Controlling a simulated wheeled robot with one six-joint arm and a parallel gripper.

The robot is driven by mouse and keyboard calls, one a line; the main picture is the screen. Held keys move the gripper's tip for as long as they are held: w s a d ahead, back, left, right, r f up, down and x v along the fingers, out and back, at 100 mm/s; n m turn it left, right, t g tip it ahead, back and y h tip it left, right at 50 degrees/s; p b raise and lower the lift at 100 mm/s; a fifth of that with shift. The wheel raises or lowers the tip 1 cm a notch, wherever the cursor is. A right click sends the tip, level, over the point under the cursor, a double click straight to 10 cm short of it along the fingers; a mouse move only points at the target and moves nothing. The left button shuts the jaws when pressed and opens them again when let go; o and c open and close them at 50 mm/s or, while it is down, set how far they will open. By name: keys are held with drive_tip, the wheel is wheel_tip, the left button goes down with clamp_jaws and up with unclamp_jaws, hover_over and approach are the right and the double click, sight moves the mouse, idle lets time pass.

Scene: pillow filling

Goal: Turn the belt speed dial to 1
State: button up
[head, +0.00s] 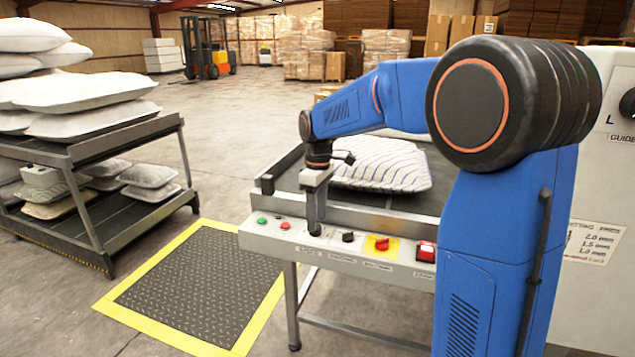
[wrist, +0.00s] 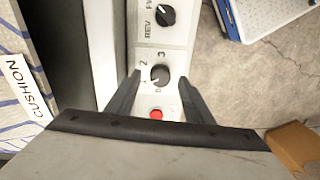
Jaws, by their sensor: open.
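The belt speed dial (wrist: 161,73) is a small black knob on the pale control panel, with numbers around it, 2 and 3 among them. Its pointer is too small to read surely. In the wrist view my gripper (wrist: 160,77) is open, with one dark finger on each side of the dial and gaps between. In the head view my gripper (head: 314,230) points straight down at the front panel (head: 330,254) and hides most of the dial. Whether the fingertips touch the panel I cannot tell.
A red button (wrist: 156,114) and a FWD/REV knob (wrist: 166,15) flank the dial. A yellow-red knob (head: 382,243), red switch (head: 426,251) and green button (head: 262,221) are also on the panel. A striped cushion (head: 385,168) lies on the belt behind. A pillow rack (head: 95,150) stands left.

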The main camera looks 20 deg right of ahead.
sight(318, 225)
wheel_tip(318, 225, up, 15)
drive_tip(key=shift+w+d+r, duration=0.15)
drive_tip(key=shift+w+d, duration=0.1)
drive_tip(key=shift+w, duration=0.05)
drive_tip(key=shift+s, duration=0.1)
drive_tip(key=s+d+f+m+t, duration=0.1)
drive_tip(key=s+f, duration=0.4)
drive_tip(key=s, duration=0.6)
drive_tip(key=s+d+f+m+t, duration=0.2)
drive_tip(key=s+f+m, duration=0.3)
drive_tip(key=s, duration=0.7)
drive_tip(key=s+d+f+m+t, duration=0.2)
drive_tip(key=s+f+m, duration=0.2)
drive_tip(key=s, duration=0.7)
wheel_tip(318, 225, down, 2)
drive_tip(key=shift+s+d+f, duration=0.15)
drive_tip(key=shift+d+f, duration=0.05)
drive_tip(key=shift+d, duration=0.2)
